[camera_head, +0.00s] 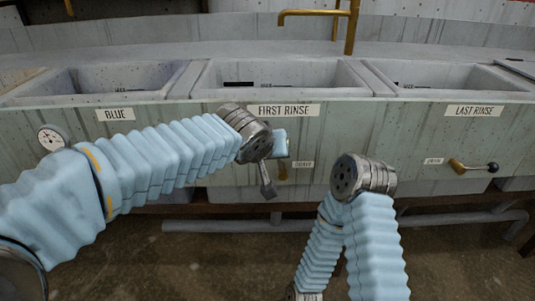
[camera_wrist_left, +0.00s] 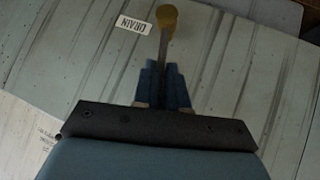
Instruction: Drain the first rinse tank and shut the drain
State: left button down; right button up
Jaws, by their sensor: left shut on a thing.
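The first rinse tank (camera_head: 335,103) is the middle basin, under a FIRST RINSE label (camera_head: 284,111). Its inside shows only in part and I cannot tell the water level. Its drain valve has a brass hub (camera_head: 283,171) on the front panel, beside a small DRAIN label (camera_head: 303,164). In the left wrist view the drain lever (camera_wrist_left: 163,48) runs from the brass hub (camera_wrist_left: 167,18) down between my left gripper's fingers (camera_wrist_left: 161,88). My left gripper is shut on the lever. Its fingers are mostly hidden in the head view. My right gripper is out of view; only its arm shows.
The blue tank (camera_head: 105,98) is at left and the last rinse tank (camera_head: 470,93) at right. The last rinse drain lever (camera_head: 480,167) points right. A brass tap (camera_head: 345,25) stands behind the tanks. A pipe (camera_head: 235,226) runs low below. My right arm stands in front, right of the middle.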

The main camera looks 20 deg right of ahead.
pick_arm(q)
jog(key=shift+w+d+r+y, duration=0.2)
jog(key=shift+d+r+y, duration=0.2)
jog(key=shift+r, duration=0.15)
jog(key=c, duration=1.2)
grip_release()
jog(key=shift+w, duration=0.1)
jog(key=shift+o, duration=0.2)
jog(key=shift+f, duration=0.1)
jog(key=v, duration=1.3)
jog(key=shift+s+p, duration=0.35)
jog(key=shift+s, duration=0.1)
